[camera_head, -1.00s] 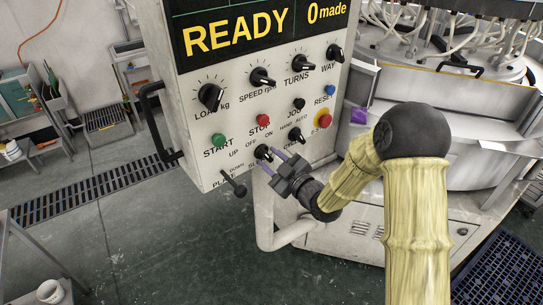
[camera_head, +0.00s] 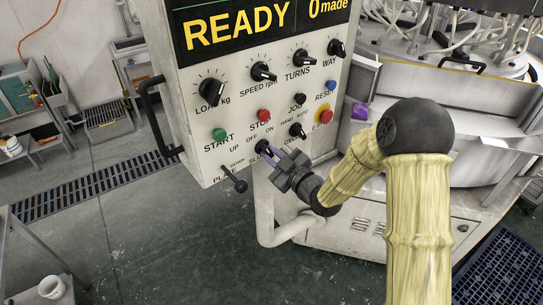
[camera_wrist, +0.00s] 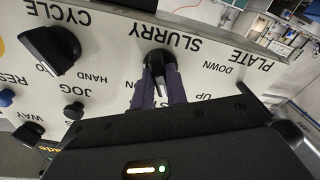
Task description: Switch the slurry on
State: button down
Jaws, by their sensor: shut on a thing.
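The black SLURRY knob (camera_head: 263,146) is at the lower part of the white control panel, below the OFF and ON labels. In the wrist view the SLURRY knob (camera_wrist: 157,60) shows upside down beside its SLURRY label. My gripper (camera_head: 269,154) has its two purple fingers at the knob, one on each side. In the wrist view my gripper (camera_wrist: 160,80) is shut on the knob. The fingers partly hide the knob and the labels near it, so I cannot tell its setting.
The CYCLE knob (camera_head: 297,130) is close on the right and the PLATE lever (camera_head: 236,181) close on the left. Above are the green START button (camera_head: 219,134), red STOP button (camera_head: 264,115) and emergency stop (camera_head: 324,116). The panel display (camera_head: 255,25) reads READY, 0 made.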

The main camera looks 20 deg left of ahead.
jog(key=m+b, duration=0.1)
jog(key=m, duration=0.1)
jog(key=shift+d+f+m+b, duration=0.1)
jog(key=shift+f+m+b, duration=0.2)
jog(key=shift+f+b, duration=0.1)
jog(key=m+b, duration=0.1)
jog(key=m, duration=0.2)
jog(key=shift+m, duration=0.3)
jog(key=m, duration=0.5)
jog(key=shift+r+b, duration=0.1)
jog(key=shift+b, duration=0.2)
jog(key=shift+s, duration=0.2)
jog(key=c, duration=1.6)
grip_release()
jog(key=shift+o, duration=1)
jog(key=shift+r, duration=0.15)
jog(key=shift+w, duration=0.1)
